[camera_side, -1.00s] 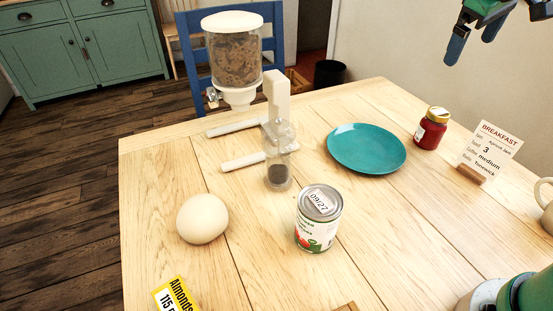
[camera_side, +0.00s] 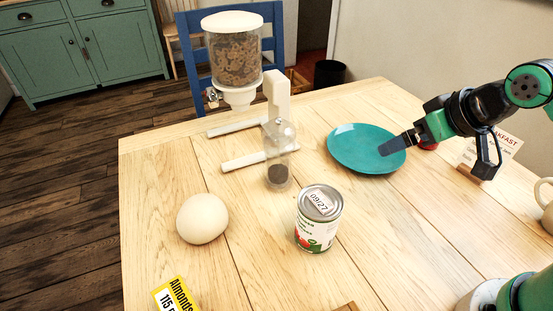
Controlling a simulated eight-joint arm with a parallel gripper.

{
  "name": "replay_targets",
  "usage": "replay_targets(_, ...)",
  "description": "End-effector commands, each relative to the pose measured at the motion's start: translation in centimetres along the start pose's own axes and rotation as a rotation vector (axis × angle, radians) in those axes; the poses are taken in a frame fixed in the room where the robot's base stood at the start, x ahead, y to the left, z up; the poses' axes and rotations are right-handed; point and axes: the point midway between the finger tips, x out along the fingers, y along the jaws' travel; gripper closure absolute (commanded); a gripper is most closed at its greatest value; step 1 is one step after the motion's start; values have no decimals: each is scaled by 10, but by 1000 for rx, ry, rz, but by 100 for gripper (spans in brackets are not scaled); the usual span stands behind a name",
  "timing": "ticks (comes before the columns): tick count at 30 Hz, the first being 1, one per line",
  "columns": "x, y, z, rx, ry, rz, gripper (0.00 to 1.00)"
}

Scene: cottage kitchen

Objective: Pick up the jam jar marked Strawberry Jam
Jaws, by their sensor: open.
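A jam jar (camera_side: 429,146) stands on the table right of the teal plate. Only a small red piece of it shows now, below my arm, and its gold lid is hidden. I cannot read its label, so I cannot tell whether it says Strawberry Jam. My gripper (camera_side: 397,144) is open, with a dark finger pointing left over the right part of the plate. The other finger is not clearly seen. The gripper holds nothing that I can see. Whether it touches the jar cannot be told.
The teal plate (camera_side: 352,150) lies beside the jar. A breakfast card (camera_side: 508,143) is partly covered by my arm. A mug (camera_side: 546,205) is at the right edge.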

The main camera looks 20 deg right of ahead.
Motion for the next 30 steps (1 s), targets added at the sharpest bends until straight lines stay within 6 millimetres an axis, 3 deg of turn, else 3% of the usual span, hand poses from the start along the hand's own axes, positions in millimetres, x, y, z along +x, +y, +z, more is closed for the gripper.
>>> replay_targets(5,7,15,-9,-161,-16,74,0)
replay_targets(11,33,65,-34,-684,-141,297,0)
replay_targets(17,64,121,-50,-1243,-414,493,0)
replay_targets(21,84,157,-50,-1596,-684,574,0)
replay_targets(25,96,180,-45,-1835,-929,595,0)
replay_targets(30,103,195,-39,-1989,-1121,584,0)
